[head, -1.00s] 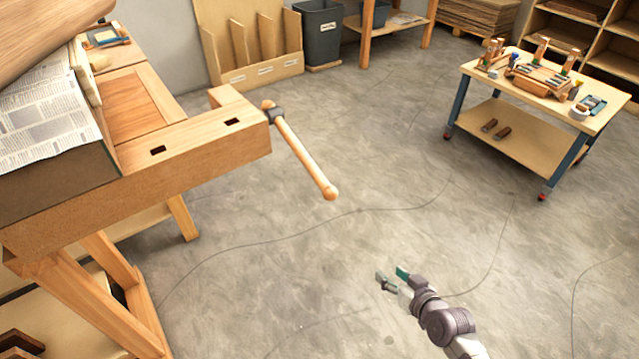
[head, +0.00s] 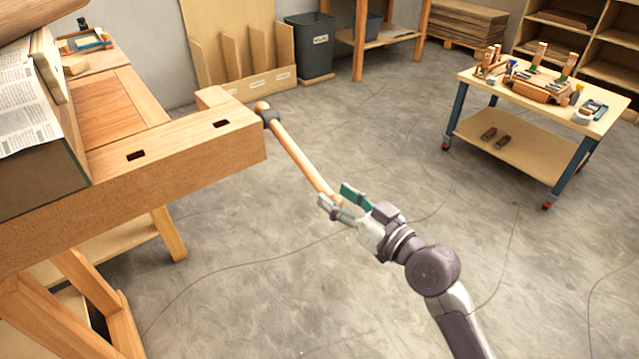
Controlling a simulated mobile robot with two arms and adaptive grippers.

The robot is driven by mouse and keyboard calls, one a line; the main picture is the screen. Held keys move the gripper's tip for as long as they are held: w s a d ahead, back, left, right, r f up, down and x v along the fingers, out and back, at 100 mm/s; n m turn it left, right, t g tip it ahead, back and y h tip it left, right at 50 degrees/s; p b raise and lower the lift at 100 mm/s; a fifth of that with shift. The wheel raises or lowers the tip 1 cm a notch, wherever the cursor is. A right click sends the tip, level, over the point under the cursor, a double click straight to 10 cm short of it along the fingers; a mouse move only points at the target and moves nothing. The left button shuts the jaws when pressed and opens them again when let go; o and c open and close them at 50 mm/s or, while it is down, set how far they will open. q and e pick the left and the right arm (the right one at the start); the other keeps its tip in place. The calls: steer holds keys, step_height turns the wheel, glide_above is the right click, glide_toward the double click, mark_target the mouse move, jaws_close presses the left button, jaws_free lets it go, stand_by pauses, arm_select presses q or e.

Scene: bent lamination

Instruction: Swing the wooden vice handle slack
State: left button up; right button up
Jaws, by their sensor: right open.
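The wooden vice handle (head: 301,160) is a pale round bar through a dark metal vice hub (head: 268,114) at the right end of the workbench (head: 190,148). It slants down to the right, with a small knob at its upper end. My right gripper (head: 339,199) is open at the handle's lower end, with a finger showing on each side of it. The fingers hide the lower tip, and I cannot tell whether they touch the wood. My left gripper is not in view.
A wheeled cart (head: 478,82) with clamps and tools stands at the right. A grey bin (head: 311,46) and a wooden rack (head: 243,68) stand at the back. Newspaper (head: 22,108) and a wooden form lie on the bench at left. The floor around my right arm is clear.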

mark_target(320, 184)
steer(key=x, duration=0.5)
steer(key=shift+w+a, duration=0.25)
steer(key=shift+w, duration=0.05)
jaws_close()
